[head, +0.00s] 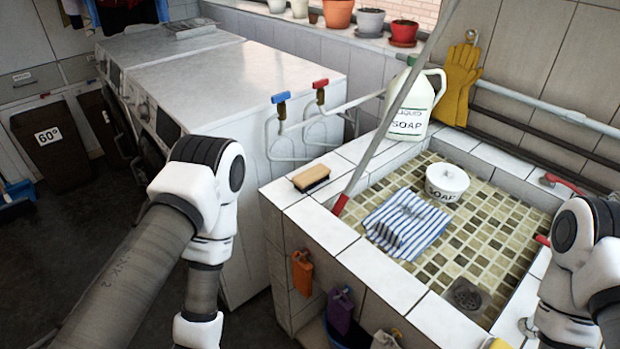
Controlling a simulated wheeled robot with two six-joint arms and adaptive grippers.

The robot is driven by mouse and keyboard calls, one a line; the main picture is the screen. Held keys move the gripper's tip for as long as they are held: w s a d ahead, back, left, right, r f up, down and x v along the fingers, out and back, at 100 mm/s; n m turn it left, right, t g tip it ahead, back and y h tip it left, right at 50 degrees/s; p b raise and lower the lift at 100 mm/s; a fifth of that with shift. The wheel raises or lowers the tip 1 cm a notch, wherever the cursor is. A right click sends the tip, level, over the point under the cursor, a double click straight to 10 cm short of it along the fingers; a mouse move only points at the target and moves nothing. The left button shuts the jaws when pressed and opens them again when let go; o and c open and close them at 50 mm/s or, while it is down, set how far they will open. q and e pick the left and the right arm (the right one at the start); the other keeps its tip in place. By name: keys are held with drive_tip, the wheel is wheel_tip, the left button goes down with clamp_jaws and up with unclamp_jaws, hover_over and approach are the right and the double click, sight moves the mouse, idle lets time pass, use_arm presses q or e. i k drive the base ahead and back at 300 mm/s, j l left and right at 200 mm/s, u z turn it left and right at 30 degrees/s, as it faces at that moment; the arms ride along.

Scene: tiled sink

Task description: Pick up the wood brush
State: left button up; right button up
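The wood brush (311,177) lies on the white tiled rim at the left corner of the sink. Its tan wooden back faces up and dark bristles show beneath it. My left arm comes in from the left and bends down out of the picture, to the left of the brush. My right arm stands at the right edge, across the sink from the brush. Neither gripper is in view, so I cannot see whether they are open or shut.
A red-ended pole (352,182) leans just right of the brush. The sink holds a striped cloth (407,222) and a white soap tub (447,181). A liquid soap jug (414,103) stands behind. Red and blue taps and pipes (300,122) rise behind the brush. Washing machines (240,85) stand left.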

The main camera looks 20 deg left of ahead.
sight(304, 181)
drive_tip(key=i+j+z, duration=0.1)
drive_tip(key=j+z, duration=0.25)
drive_tip(key=j, duration=0.2)
drive_tip(key=j+z, duration=0.35)
drive_tip(key=j, duration=0.2)
drive_tip(key=i, duration=0.05)
